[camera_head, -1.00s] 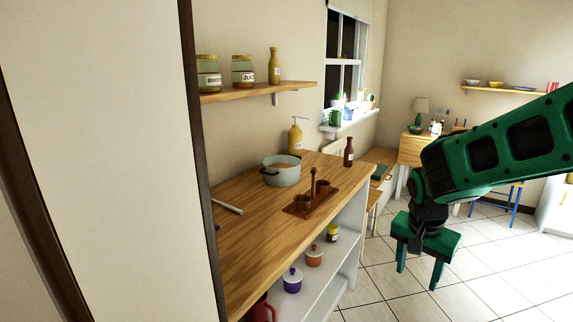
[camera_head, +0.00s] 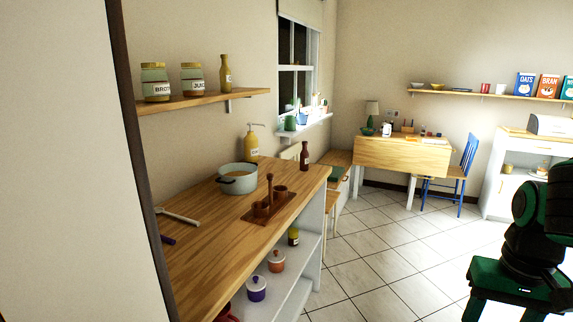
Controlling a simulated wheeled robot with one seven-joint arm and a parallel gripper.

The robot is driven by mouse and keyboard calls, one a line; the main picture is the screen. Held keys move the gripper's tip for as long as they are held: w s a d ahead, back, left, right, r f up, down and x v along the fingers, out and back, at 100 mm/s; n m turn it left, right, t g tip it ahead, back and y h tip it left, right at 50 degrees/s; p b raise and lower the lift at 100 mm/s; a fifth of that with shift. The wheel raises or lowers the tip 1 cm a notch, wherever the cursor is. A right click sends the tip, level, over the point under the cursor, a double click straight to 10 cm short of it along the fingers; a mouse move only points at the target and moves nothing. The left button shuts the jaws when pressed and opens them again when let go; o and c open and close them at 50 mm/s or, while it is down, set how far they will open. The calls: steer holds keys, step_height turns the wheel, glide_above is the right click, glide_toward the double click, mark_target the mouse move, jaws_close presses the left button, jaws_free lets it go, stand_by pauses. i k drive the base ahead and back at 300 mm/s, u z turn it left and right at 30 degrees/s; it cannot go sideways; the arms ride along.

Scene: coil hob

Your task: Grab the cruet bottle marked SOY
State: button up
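No label reading SOY is legible in this view. A dark brown bottle (camera_head: 305,157) stands upright at the far end of the wooden counter; any marking on it is too small to read. A yellow bottle (camera_head: 226,74) with an unreadable label stands on the wall shelf. My green gripper (camera_head: 517,303) is at the lower right, far from the bottles. Its fingers are spread, nothing shows between them, and the picture edge cuts the tips.
The counter (camera_head: 205,208) holds a pot (camera_head: 238,179), a pump bottle (camera_head: 251,143) and a wooden caddy (camera_head: 268,207). Two jars stand on the wall shelf (camera_head: 190,103). A folding table (camera_head: 400,155) and blue chair (camera_head: 465,172) are behind. The tiled floor (camera_head: 375,255) between is clear.

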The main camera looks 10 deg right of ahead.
mark_target(304, 155)
steer(key=z, duration=0.35)
steer(key=i, duration=1.35)
steer(key=u, duration=0.35)
